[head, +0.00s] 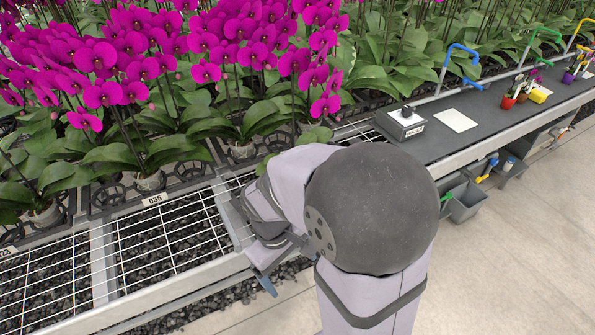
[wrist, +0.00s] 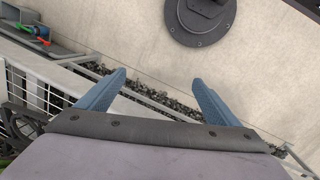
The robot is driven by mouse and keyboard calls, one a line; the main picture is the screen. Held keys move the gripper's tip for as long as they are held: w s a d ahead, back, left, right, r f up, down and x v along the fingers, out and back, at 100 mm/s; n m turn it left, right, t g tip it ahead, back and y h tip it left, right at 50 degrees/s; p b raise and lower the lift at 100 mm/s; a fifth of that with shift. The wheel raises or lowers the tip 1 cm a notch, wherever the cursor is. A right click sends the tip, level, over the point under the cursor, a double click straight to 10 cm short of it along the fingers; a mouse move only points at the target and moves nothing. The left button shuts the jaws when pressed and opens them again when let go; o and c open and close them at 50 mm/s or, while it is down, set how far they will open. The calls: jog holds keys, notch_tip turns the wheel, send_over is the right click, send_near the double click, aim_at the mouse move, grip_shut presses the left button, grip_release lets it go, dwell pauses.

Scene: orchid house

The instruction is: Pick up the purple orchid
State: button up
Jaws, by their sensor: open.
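Several purple orchids (head: 103,93) with magenta blooms and broad green leaves stand in clear pots in black trays at the left and back in the head view. I cannot tell which single plant is meant. My gripper shows as two blue fingers in the wrist view (wrist: 158,80); they are spread apart with nothing between them. In the head view my arm hides most of it, and a blue fingertip shows below the bench's front edge. The fingers are apart from the orchids, and no orchid bloom shows in the wrist view.
The empty wire mesh (head: 165,245) lies in front of the plants, with a tag (head: 152,199) reading 035. To the right, a dark worktop (head: 490,135) holds a grey box (head: 400,124) and a white sheet (head: 456,120). Small coloured pots (head: 508,102) stand farther right.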

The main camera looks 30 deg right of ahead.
jog(key=w+d+n+t+h+p, duration=0.1)
jog(key=w+d+n+h, duration=0.2)
jog(key=w+n, duration=0.3)
jog(key=w+d+n+t+h+p, duration=0.2)
jog(key=w+n, duration=0.4)
jog(key=w, duration=0.5)
jog(key=w+d+r+n+t+h+p, duration=0.1)
jog(key=w+d+n+h, duration=0.3)
jog(key=w, duration=0.4)
jog(key=shift+w+d+n+t+h, duration=0.35)
jog(key=shift+n+t+h, duration=0.25)
jog(key=shift+n+h, duration=0.25)
jog(key=shift+w+d+r, duration=0.15)
jog(key=shift+w+d, duration=0.15)
jog(key=shift+d, duration=0.05)
jog(key=shift+p+x, duration=0.5)
jog(key=shift+x, duration=0.5)
jog(key=shift+w+d, duration=0.15)
jog(key=shift+d, duration=0.15)
jog(key=p+x, duration=0.1)
jog(key=x, duration=0.1)
jog(key=p+x, duration=0.1)
jog(key=x, duration=0.1)
jog(key=shift+w+r, duration=0.15)
jog(key=shift+r, duration=0.1)
jog(key=shift+w+d+f, duration=0.1)
jog(key=shift+d+f, duration=0.1)
jog(key=shift+d, duration=0.05)
